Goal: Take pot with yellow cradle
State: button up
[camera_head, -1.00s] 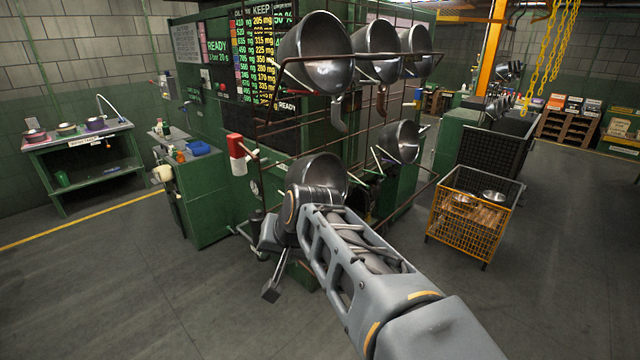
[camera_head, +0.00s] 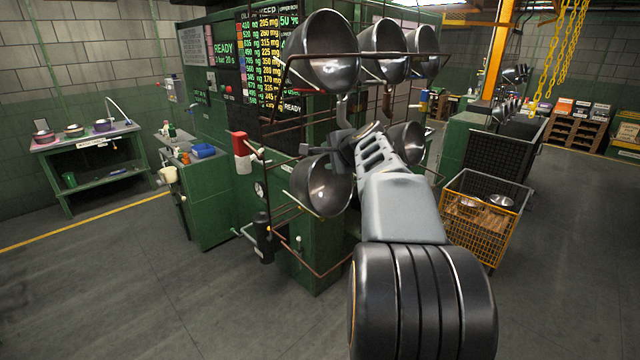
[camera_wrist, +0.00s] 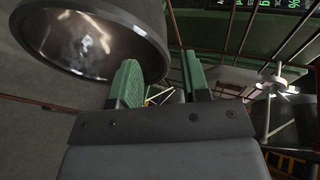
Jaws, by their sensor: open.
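Several metal pots hang on a brown wire rack in the head view: upper left (camera_head: 322,52), upper middle (camera_head: 382,48), upper right (camera_head: 422,50), lower left (camera_head: 322,188) and lower right (camera_head: 408,140). I cannot tell which has the yellow cradle. My gripper (camera_head: 338,145) is at the rack, above the lower left pot and below the upper left one, partly hidden by my arm. In the wrist view its green fingers (camera_wrist: 160,82) are open with no pot between them. A large dark pot (camera_wrist: 95,40) fills the upper left there. A small yellowish bit (camera_wrist: 158,97) shows beyond the fingers.
The rack's brown bars (camera_head: 300,250) run around the pots. A green machine (camera_head: 215,90) stands behind. A yellow wire crate (camera_head: 478,232) stands right. The floor at left is clear.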

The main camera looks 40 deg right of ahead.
aim_at(325, 155)
jog(key=shift+p+x, duration=0.85)
jog(key=shift+x, duration=2.05)
jog(key=shift+a+r, duration=0.1)
jog(key=shift+r, duration=0.05)
jog(key=shift+c, duration=0.3)
grip_shut()
